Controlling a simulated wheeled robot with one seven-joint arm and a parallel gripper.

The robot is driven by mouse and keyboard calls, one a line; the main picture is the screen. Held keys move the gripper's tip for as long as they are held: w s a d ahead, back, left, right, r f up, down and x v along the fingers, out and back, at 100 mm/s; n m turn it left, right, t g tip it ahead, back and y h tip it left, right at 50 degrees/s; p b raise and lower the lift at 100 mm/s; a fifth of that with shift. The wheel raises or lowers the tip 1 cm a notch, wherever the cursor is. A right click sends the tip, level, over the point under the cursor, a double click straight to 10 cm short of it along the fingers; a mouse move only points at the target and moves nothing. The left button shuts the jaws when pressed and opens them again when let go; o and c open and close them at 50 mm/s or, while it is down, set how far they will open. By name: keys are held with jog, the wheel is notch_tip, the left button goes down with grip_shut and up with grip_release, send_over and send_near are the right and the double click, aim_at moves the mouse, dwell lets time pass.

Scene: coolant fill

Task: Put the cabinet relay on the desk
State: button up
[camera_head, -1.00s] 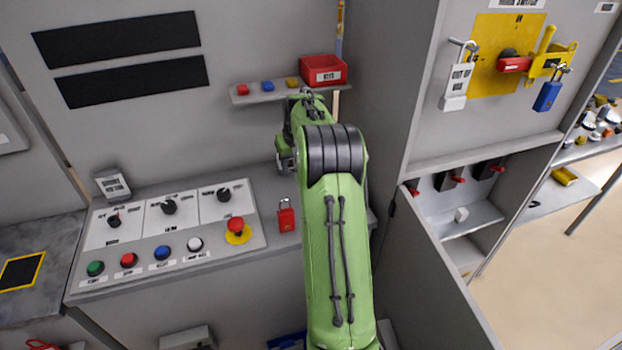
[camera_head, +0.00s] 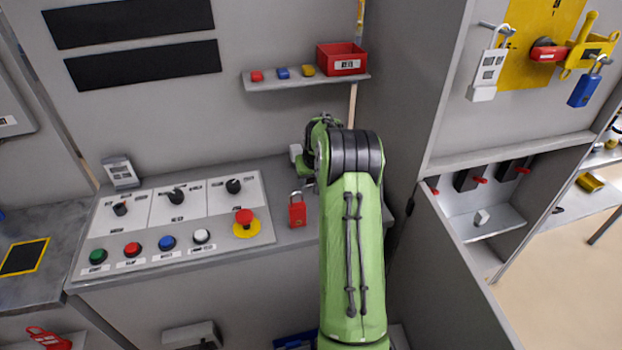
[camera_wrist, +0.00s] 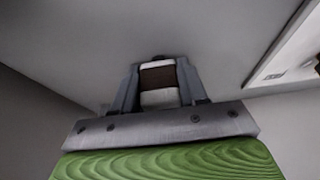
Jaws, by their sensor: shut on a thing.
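My gripper (camera_wrist: 158,84) is shut on a white block with a dark brown band (camera_wrist: 159,96), seen between the two grey fingers in the wrist view. In the head view, a small white part (camera_head: 295,151) shows at the left of my wrist, above the back of the console desk (camera_head: 270,178); my arm hides most of the gripper. Another small white block (camera_head: 481,217) sits tilted on the ledge inside the open cabinet (camera_head: 500,225) on the right. I cannot tell for sure which block is the cabinet relay.
A red padlock (camera_head: 297,212) stands on the desk near my arm, right of the button panel (camera_head: 170,225). A shelf (camera_head: 300,83) with a red bin (camera_head: 341,60) is above. The cabinet door (camera_head: 447,270) hangs open. A dark table (camera_head: 50,240) is at left.

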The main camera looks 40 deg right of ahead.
jog(key=o, duration=0.8)
jog(key=shift+f, duration=0.1)
jog(key=shift+o, duration=0.2)
